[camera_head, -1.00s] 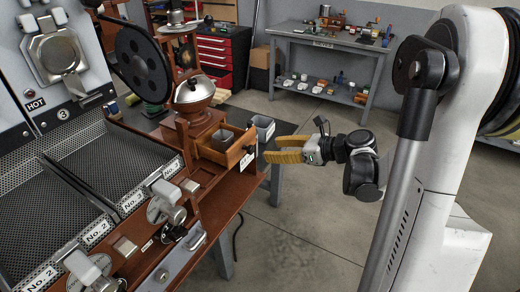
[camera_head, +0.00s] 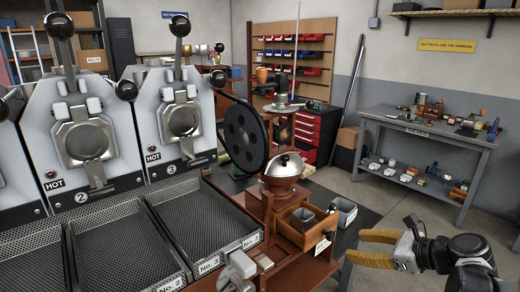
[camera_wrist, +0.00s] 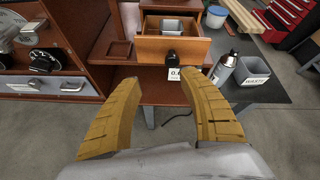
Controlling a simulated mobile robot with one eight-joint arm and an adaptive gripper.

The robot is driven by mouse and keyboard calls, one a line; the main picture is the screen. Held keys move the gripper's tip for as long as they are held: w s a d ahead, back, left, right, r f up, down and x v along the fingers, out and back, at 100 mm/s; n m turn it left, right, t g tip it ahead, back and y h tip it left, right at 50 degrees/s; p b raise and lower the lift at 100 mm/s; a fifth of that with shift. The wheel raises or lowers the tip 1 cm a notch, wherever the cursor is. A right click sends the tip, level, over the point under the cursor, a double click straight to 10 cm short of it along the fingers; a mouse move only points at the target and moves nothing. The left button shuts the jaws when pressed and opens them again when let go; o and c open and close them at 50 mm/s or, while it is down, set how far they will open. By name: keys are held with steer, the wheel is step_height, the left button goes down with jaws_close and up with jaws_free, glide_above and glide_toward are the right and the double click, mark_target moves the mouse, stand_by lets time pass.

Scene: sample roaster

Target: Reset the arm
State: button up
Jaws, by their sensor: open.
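My gripper (camera_head: 362,248) shows at the lower right of the head view, with yellow ribbed fingers. It also shows in the wrist view (camera_wrist: 165,105), its two fingers spread wide with nothing between them. It is in the air in front of the wooden grinder's open drawer (camera_head: 305,233). In the wrist view the drawer (camera_wrist: 172,48) is beyond the fingertips, with a black knob and a hanging tag, and a grey metal cup (camera_wrist: 172,26) sits inside it. The fingers do not appear to touch the drawer.
The roaster's perforated trays (camera_head: 105,245) and hot drums fill the left. A grey bin marked WASTE (camera_wrist: 255,80) and a dark bottle (camera_wrist: 224,68) stand on the dark table right of the drawer. A grey workbench (camera_head: 425,135) stands far right; open floor lies before it.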

steer(key=s+a+r+n+g+h, duration=0.1)
steer(key=s+a+n+h, duration=0.2)
steer(key=n, duration=1)
steer(key=s+a+r+n+g+h, duration=0.1)
steer(key=s+a+n+h, duration=0.3)
steer(key=s+n, duration=0.9)
steer(key=a, duration=0.3)
steer(key=shift+s+a+g, duration=0.3)
steer(key=shift+s+a, duration=0.1)
